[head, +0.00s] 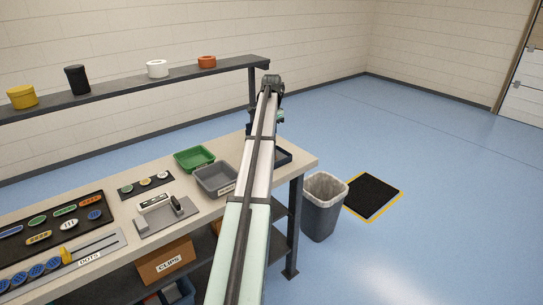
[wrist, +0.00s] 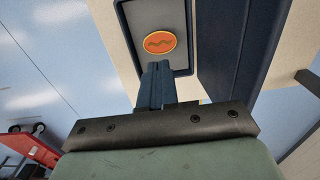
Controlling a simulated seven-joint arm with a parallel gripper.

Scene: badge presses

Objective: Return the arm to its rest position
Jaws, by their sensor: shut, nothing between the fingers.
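My arm (head: 254,185) stretches out over the right end of the workbench (head: 308,162) in the head view. My gripper (wrist: 155,66) shows in the wrist view with its blue fingers shut together and nothing between them. Its fingertips are hidden behind the arm in the head view. Past the fingertips in the wrist view, a round orange badge (wrist: 160,43) with a dark wavy mark lies in a tray with a grey floor and dark blue rim (wrist: 128,38). The fingers appear apart from the badge. In the head view the dark blue tray (head: 285,156) is partly hidden by my arm.
A grey bin (head: 213,179) and a green bin (head: 195,158) stand left of my arm. A shelf (head: 120,83) with several containers runs behind. A waste bin (head: 322,207) and a black mat (head: 372,196) are on the floor at right. The floor beyond is clear.

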